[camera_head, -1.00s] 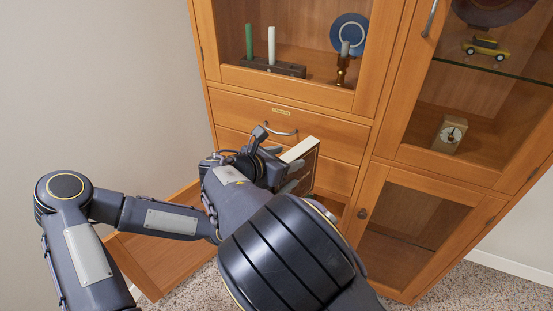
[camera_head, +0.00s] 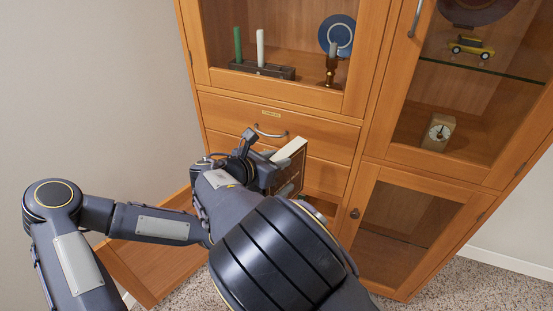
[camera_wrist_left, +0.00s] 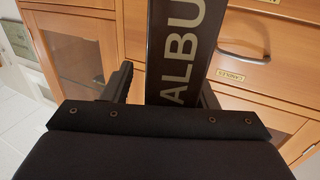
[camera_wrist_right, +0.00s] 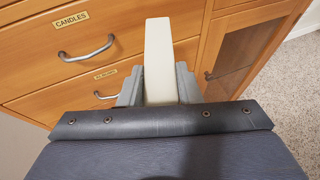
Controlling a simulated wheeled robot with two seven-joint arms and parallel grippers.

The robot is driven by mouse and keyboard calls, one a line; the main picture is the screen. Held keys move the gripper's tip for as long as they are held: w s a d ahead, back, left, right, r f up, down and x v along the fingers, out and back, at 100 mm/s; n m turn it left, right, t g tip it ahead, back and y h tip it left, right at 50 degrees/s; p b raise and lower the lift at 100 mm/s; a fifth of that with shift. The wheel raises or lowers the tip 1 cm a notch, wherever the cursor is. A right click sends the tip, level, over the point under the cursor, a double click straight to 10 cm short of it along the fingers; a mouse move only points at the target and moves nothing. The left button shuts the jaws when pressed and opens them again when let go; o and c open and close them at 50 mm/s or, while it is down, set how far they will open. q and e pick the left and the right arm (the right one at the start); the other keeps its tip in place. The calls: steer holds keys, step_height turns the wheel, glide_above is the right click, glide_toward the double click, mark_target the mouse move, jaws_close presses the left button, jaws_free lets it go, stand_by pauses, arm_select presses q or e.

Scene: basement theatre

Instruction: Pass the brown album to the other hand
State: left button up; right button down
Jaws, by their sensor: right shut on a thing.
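The brown album shows its pale page edge and brown cover in the head view (camera_head: 289,151), in front of the cabinet drawers. In the right wrist view its cream page edge (camera_wrist_right: 160,62) stands between the fingers of my right gripper (camera_wrist_right: 160,88), which is shut on it. In the left wrist view its dark brown spine (camera_wrist_left: 185,45), with pale letters "ALBU", stands between the fingers of my left gripper (camera_wrist_left: 166,88). That gripper is open around the album, with a gap at its left finger. In the head view the hands overlap and partly hide the album.
A wooden cabinet (camera_head: 360,140) stands close behind the album. A lower drawer or door panel (camera_head: 150,262) sticks out at lower left. Candles in a holder (camera_head: 262,69), a blue plate (camera_head: 338,34), a clock (camera_head: 438,132) and a toy car (camera_head: 470,46) sit behind glass.

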arm_select(q)
steer(key=shift+a+f, duration=0.1)
steer(key=shift+a, duration=0.05)
steer(key=s+a+f+n+g+y, duration=0.15)
steer(key=s+a+g+y, duration=0.65)
steer(key=s+a, duration=0.85)
steer(key=s+a+r+n, duration=0.1)
steer(key=s+r+n, duration=0.7)
steer(key=s, duration=0.4)
steer(key=shift+v, duration=0.85)
steer(key=shift+d+r+n, duration=0.1)
steer(key=shift+n, duration=0.15)
